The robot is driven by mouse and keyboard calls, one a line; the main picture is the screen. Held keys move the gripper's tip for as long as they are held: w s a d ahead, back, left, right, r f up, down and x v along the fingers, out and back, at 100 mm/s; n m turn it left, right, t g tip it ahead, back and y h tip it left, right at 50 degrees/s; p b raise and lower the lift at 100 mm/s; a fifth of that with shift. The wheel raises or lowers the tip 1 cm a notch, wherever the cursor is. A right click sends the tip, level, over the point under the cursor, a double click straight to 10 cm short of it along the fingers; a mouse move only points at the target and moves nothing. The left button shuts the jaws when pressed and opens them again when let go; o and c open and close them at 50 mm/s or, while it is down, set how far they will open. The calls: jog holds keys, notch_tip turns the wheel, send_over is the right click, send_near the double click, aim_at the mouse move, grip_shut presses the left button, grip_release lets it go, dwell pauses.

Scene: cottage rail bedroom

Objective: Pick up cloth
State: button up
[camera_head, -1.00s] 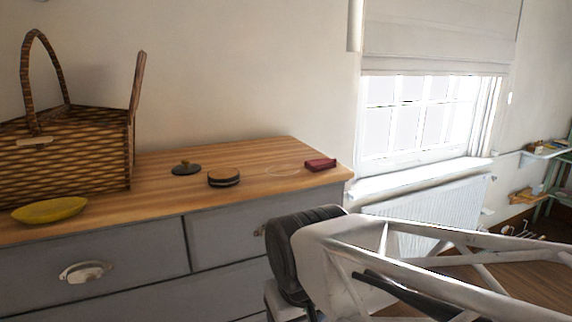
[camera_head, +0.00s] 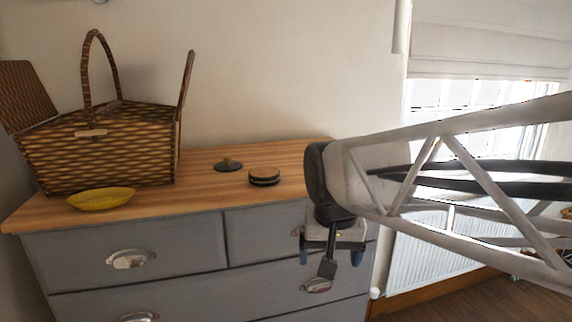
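No cloth can be made out for certain at this moment. A small dark red folded item, possibly the cloth, showed earlier near the right end of the dresser top (camera_head: 215,197); my arm now covers that spot. My gripper (camera_head: 331,258) hangs in front of the dresser's right front, below the level of its top. Its two blue-tipped fingers point down and stand apart, with nothing seen held between them.
A wicker basket (camera_head: 100,150) with raised lids stands at the left of the dresser top. A yellow dish (camera_head: 101,199), a dark lidlike object (camera_head: 228,165) and a round dark tin (camera_head: 264,176) lie near it. A radiator (camera_head: 425,255) is at the right.

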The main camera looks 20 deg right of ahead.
jog(key=w+d+r+m, duration=0.4)
jog(key=w+d, duration=0.3)
jog(key=w, duration=0.2)
jog(key=w+d+r+m+g, duration=0.1)
jog(key=w+d+r+m, duration=0.3)
jog(key=w+d, duration=0.3)
jog(key=w+d+r+m+g+h, duration=0.1)
jog(key=w+d+r+m, duration=0.3)
jog(key=w+d, duration=0.4)
jog(key=shift+w+d+r+m, duration=0.1)
jog(key=shift+w+m, duration=0.2)
jog(key=shift+w, duration=1.05)
jog(key=shift+w+r+m, duration=0.1)
jog(key=shift+w+m, duration=0.2)
jog(key=shift+w, duration=1)
jog(key=shift+f, duration=0.15)
jog(key=shift+d+f, duration=0.15)
jog(key=shift+f, duration=1.05)
jog(key=shift+f, duration=0.1)
jog(key=shift+d+f, duration=0.2)
jog(key=shift+f, duration=1.05)
jog(key=shift+d+f, duration=0.2)
jog(key=shift+f, duration=1.05)
jog(key=c, duration=1)
